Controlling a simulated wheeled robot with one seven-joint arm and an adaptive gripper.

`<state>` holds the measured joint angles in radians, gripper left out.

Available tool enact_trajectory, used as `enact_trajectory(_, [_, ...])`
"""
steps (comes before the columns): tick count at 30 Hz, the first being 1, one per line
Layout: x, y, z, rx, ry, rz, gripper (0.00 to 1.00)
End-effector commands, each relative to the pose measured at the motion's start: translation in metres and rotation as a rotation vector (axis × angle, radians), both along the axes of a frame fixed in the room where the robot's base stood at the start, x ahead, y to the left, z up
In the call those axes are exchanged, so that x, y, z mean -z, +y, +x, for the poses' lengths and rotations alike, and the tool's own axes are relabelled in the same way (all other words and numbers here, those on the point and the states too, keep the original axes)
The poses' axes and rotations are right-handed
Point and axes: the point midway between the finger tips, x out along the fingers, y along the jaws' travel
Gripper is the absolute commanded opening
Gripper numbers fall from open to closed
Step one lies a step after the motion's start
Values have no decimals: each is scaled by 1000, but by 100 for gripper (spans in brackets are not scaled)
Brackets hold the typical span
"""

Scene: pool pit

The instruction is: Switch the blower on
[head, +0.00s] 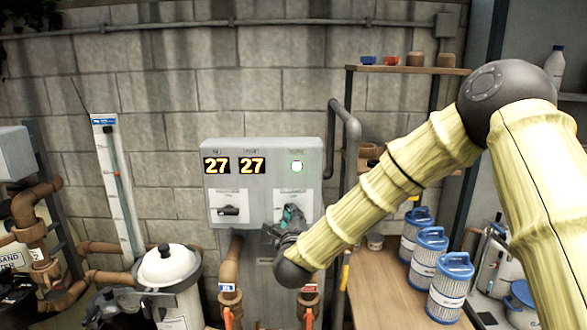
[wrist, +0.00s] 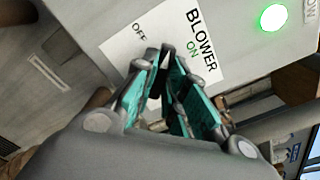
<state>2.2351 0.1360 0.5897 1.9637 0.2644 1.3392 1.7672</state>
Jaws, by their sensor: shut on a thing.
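The grey control box (head: 263,148) hangs on the block wall, with two displays reading 27 and a green lamp (head: 297,166) that is lit. The lamp also glows in the wrist view (wrist: 274,17). The blower's white label (wrist: 205,45) has OFF at left and a green ON at right. My gripper (head: 289,214) is at the blower switch on the box's right half.
A second dark switch (head: 229,211) sits on the box's left half. Brown pipes with orange valve handles (head: 228,316) run below. A white-lidded canister (head: 167,266) stands at left. Blue-capped filter cartridges (head: 429,243) stand on the wooden bench (head: 385,290) at right, under my arm.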

Motion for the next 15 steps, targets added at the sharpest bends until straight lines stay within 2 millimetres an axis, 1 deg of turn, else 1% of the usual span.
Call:
enact_trajectory(8, [2,0,0,0,0,10,0])
enact_trajectory(15, [5,0,0,0,-1,127,0])
